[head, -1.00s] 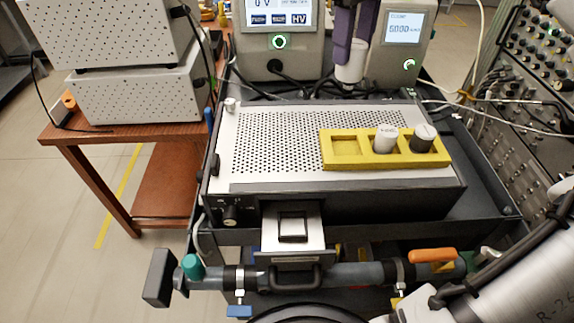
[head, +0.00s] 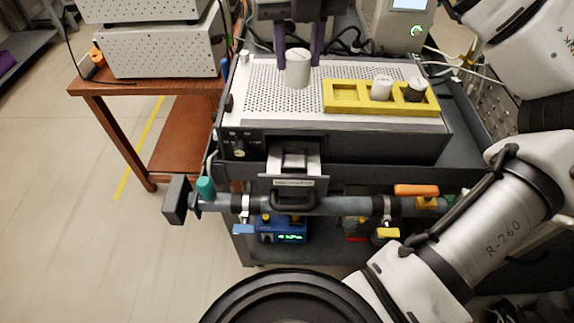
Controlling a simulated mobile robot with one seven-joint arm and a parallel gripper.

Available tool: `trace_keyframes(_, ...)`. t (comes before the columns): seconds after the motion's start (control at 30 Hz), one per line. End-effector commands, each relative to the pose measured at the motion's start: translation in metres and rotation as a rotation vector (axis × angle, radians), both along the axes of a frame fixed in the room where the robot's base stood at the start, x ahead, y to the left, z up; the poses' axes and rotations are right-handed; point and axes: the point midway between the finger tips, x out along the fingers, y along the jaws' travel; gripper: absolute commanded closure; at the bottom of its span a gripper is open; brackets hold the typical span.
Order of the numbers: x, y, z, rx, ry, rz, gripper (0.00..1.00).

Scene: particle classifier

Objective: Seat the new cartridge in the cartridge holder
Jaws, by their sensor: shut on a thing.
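My gripper (head: 298,62) points down with two purple fingers shut on a white cylindrical cartridge (head: 298,72). It holds the cartridge upright, in front of the perforated top of the grey instrument in the head view. The cartridge holder looks to be the pulled-out metal drawer (head: 314,160) at the instrument's front, below the held cartridge and apart from it. Its dark square recess is only partly visible. A yellow rack (head: 340,103) on the instrument top has an empty left slot, a grey-white cartridge (head: 382,88) in the middle and a dark one (head: 415,90) at right.
A horizontal bar (head: 345,206) with clamps and a teal knob (head: 206,187) runs across the front, below the drawer. A wooden table (head: 110,90) with white perforated boxes (head: 165,52) stands at left. A display unit (head: 400,25) is behind.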

Motion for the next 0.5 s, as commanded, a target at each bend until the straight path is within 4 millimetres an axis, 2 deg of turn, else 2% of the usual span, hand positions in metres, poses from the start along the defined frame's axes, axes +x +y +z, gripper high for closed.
trace_keyframes(0.17, 0.0, 0.0, -0.022, 0.001, 0.003, -0.013, 0.88)
trace_keyframes(0.5, -0.001, 0.0, -0.111, 0.003, 0.004, -0.01, 0.88)
